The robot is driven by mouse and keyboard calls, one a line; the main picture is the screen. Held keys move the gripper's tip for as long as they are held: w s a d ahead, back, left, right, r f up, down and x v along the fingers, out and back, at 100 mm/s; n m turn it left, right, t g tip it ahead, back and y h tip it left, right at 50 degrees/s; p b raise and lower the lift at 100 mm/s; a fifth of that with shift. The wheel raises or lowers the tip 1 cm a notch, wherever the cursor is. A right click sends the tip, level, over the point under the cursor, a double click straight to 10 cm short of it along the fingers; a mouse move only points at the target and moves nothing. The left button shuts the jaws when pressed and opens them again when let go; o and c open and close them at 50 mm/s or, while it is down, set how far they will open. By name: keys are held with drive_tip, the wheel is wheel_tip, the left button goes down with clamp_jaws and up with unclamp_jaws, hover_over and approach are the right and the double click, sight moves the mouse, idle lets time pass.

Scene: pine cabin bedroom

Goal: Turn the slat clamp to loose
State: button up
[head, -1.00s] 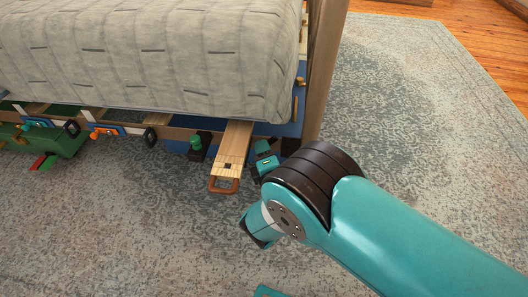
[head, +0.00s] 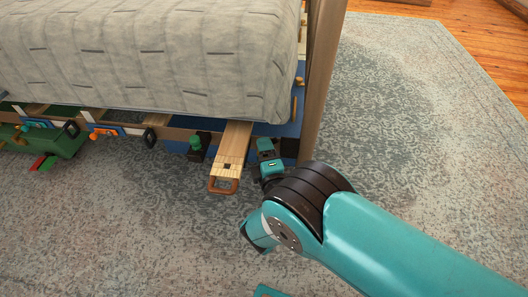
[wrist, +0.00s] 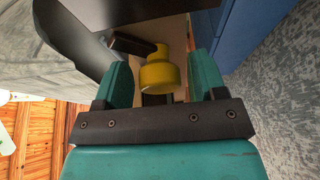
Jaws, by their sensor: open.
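In the wrist view a yellow knob (wrist: 160,72) with a dark lever (wrist: 131,44) sits ahead of my gripper (wrist: 161,62); it looks like the slat clamp. My gripper's two teal fingers are open, one on each side of the knob, with gaps visible. I cannot tell how deep between them it is. In the head view my gripper (head: 266,147) is under the bed's edge, just right of a pulled-out wooden slat (head: 231,150) with a brown loop handle (head: 223,186). The yellow knob is hidden there.
A green knob on a dark block (head: 196,144) stands left of the slat. The bed post (head: 323,75) rises close by on the right. Orange and blue latches (head: 107,132) and a green box (head: 60,145) are farther left.

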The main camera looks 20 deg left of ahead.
drive_tip(key=shift+s, duration=0.1)
drive_tip(key=p+v, duration=1.7)
drive_tip(key=p, duration=0.5)
drive_tip(key=shift+d, duration=0.1)
